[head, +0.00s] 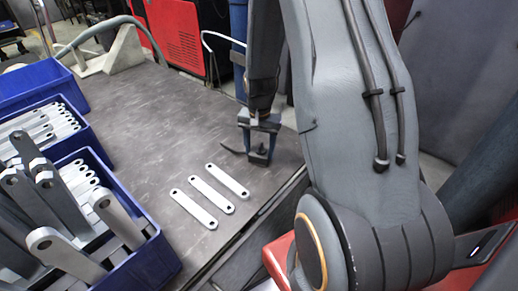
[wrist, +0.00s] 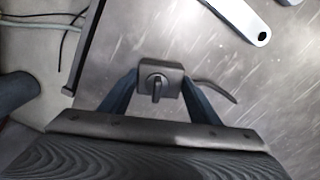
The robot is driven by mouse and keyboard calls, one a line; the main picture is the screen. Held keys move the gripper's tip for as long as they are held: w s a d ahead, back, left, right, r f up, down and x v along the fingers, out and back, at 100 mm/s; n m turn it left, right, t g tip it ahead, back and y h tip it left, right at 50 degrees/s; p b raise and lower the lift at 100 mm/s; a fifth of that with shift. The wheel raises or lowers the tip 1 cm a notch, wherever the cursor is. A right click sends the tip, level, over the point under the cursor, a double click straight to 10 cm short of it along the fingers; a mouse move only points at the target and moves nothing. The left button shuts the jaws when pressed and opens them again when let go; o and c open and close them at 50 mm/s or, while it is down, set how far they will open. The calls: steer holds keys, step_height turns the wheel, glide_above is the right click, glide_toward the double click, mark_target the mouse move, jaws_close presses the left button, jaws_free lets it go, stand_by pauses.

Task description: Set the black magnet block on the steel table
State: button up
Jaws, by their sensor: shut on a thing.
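The black magnet block (wrist: 160,70) is a dark squarish block with a small switch-like knob on its face. My gripper (wrist: 158,85) is shut on it, with one blue-grey finger on each side. In the head view my gripper (head: 259,146) is over the right part of the steel table (head: 160,120), with the block low between the fingers. I cannot tell whether the block touches the table. A thin dark curved strip (wrist: 217,90) sticks out beside the block. The fingers partly hide the block in the head view.
Three flat galvanized brackets (head: 211,194) lie in a row on the table near my gripper. Blue bins (head: 150,268) with many brackets stand at the left. The table's edge (wrist: 85,45) is close to the block. The table's middle is clear.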

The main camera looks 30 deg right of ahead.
steer(key=shift+f, duration=0.1)
steer(key=o, duration=1.6)
step_height(320, 180, up, 11)
steer(key=shift+f+b, duration=0.1)
steer(key=shift+b, duration=0.65)
steer(key=shift+a+r, duration=0.1)
steer(key=shift+r, duration=0.55)
steer(key=s+a+r+n, duration=0.1)
steer(key=s+a+n, duration=0.2)
steer(key=s+a, duration=0.1)
steer(key=s+a+r+n, duration=0.1)
steer(key=s+a+n, duration=0.2)
steer(key=s+a, duration=0.2)
steer(key=s+a+r+n, duration=0.1)
steer(key=s+a+n, duration=0.2)
steer(key=s+a, duration=0.1)
steer(key=shift+s+a+n, duration=0.3)
steer(key=shift+s+a, duration=0.1)
steer(key=shift+s, duration=0.45)
